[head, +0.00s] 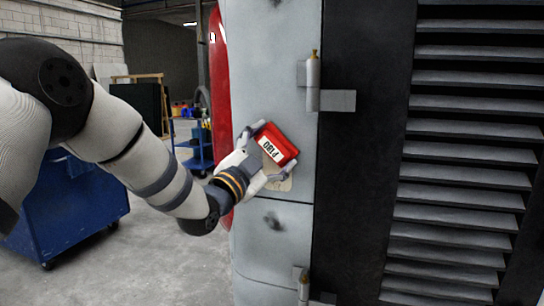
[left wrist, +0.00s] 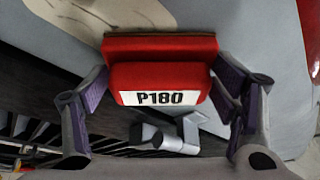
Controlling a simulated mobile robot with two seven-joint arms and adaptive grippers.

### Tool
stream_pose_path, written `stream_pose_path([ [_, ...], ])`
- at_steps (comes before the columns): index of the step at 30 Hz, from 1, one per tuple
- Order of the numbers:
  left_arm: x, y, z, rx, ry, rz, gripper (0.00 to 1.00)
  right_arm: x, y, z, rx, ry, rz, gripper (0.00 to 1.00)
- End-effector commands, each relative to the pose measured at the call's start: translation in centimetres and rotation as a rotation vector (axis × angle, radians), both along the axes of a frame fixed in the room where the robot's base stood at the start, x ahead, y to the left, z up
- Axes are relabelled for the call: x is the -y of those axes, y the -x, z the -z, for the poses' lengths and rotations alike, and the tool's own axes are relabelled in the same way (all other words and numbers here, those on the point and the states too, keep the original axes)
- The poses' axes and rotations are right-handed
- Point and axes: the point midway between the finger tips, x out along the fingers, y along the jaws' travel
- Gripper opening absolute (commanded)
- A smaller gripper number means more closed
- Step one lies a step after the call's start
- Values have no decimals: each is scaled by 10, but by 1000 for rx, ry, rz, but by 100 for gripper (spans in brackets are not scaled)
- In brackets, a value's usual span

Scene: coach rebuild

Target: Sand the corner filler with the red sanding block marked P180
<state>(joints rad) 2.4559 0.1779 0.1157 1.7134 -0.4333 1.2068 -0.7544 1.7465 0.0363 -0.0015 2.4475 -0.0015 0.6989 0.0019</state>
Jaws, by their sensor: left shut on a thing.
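The red sanding block (head: 281,144) has a white label reading P180. My left gripper (head: 272,150) is shut on it, one finger on each side, and holds it at the grey body panel (head: 275,70). The block also shows in the left wrist view (left wrist: 160,75) between the two fingers of my left gripper (left wrist: 160,95). A beige filler patch (head: 280,183) shows just below the gripper, partly covered by it. I cannot tell whether the block touches the panel. My right gripper is not in view.
Hinges (head: 313,85) stand out from the panel to the right of the block, by a black strip and a louvred grille (head: 465,150). A blue wheeled bin (head: 65,205) and a blue trolley (head: 195,140) stand behind. The floor between is clear.

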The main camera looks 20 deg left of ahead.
Motion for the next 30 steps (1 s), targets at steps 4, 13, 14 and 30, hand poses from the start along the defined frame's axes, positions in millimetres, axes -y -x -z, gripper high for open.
stream_pose_path([
  [4, 0, -2, 13, -7, 0, 0, 53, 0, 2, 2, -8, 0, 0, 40],
  [13, 0, -4, 44, -12, -2, 0, 53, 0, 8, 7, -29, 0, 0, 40],
  [14, 0, -4, 44, -12, -2, 0, 53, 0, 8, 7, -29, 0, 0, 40],
  [30, 0, -1, 86, -16, -1, 1, 53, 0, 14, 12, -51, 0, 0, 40],
])
